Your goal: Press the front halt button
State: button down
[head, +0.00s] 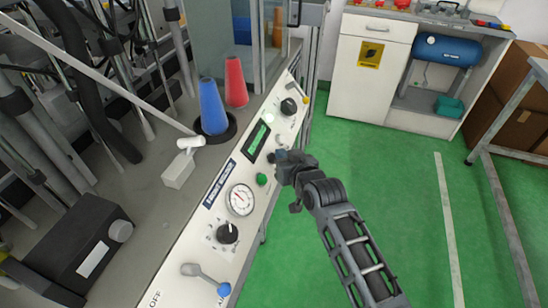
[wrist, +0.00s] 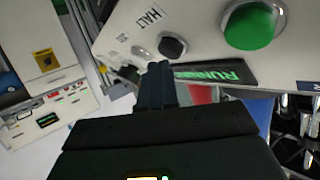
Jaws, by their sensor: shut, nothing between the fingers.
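In the wrist view a black round button (wrist: 172,46) sits on the white panel (wrist: 115,30), beside a label reading HALT (wrist: 151,17). My gripper (wrist: 157,72) is shut and empty, its fingertips just below that button in the picture. I cannot tell whether they touch it or the panel. In the head view my gripper (head: 280,157) is at the sloped front panel (head: 190,245), right of the green display (head: 258,139). It covers part of the panel there, and the black button is not clearly seen.
A green button (head: 262,179) is close below my gripper, large in the wrist view (wrist: 250,25). A gauge (head: 240,200), black knobs (head: 227,233) and a blue-tipped lever (head: 205,277) share the panel. Blue (head: 212,105) and red (head: 236,82) cones stand behind. Green floor lies clear at right.

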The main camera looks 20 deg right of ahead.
jog(key=shift+w+a+f, duration=0.15)
jog(key=shift+a+f, duration=0.1)
jog(key=shift+f, duration=0.1)
dwell(1.0)
jog(key=shift+r, duration=0.15)
jog(key=shift+s+d+r, duration=0.35)
jog(key=shift+d+r, duration=0.05)
jog(key=shift+d, duration=0.1)
jog(key=shift+r+p, duration=0.1)
jog(key=shift+p, duration=0.2)
jog(key=s+d+r+p, duration=0.1)
jog(key=s+d+r, duration=0.1)
jog(key=d+r, duration=0.1)
jog(key=shift+s+p, duration=0.15)
jog(key=shift+p, duration=0.2)
dwell(0.6)
